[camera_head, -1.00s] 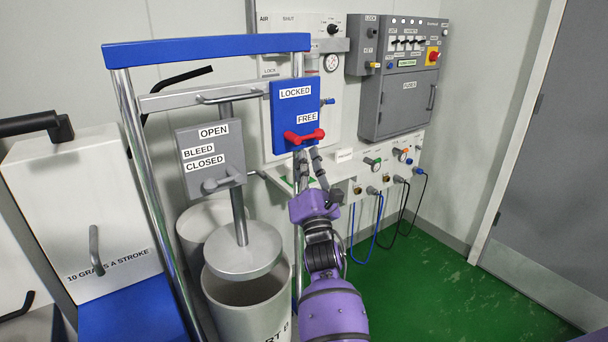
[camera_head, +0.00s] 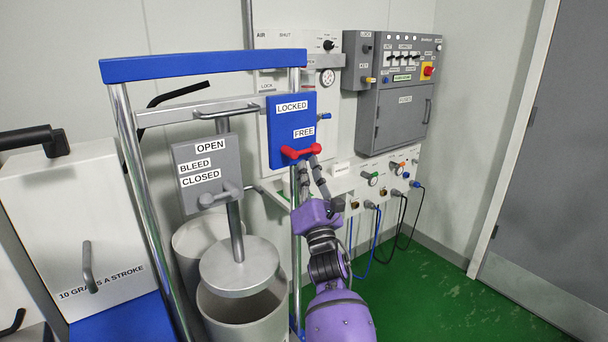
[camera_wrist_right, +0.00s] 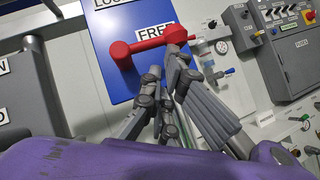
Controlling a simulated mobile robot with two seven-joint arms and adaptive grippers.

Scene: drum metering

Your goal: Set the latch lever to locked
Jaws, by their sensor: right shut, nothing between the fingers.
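The latch lever (camera_head: 303,152) is a red bar with a round hub at its left end, on the lower part of a blue plate (camera_head: 278,125). It points right, just under the FREE label (camera_head: 304,132); the LOCKED label (camera_head: 292,106) is higher up. It also shows in the right wrist view (camera_wrist_right: 146,45). My right gripper (camera_head: 310,162) is below the lever, its fingertips close under the lever's free end. It is shut with nothing held. In the right wrist view the gripper (camera_wrist_right: 164,64) has one fingertip by the lever's end; I cannot tell whether they touch. My left gripper is not in view.
A grey plate (camera_head: 188,155) with a handle and OPEN, BLEED and CLOSED labels stands left of the blue plate. A chrome-legged frame with a blue top bar (camera_head: 200,66) surrounds the drum (camera_head: 240,318). A wall panel with hoses is to the right; green floor (camera_head: 440,290) is clear there.

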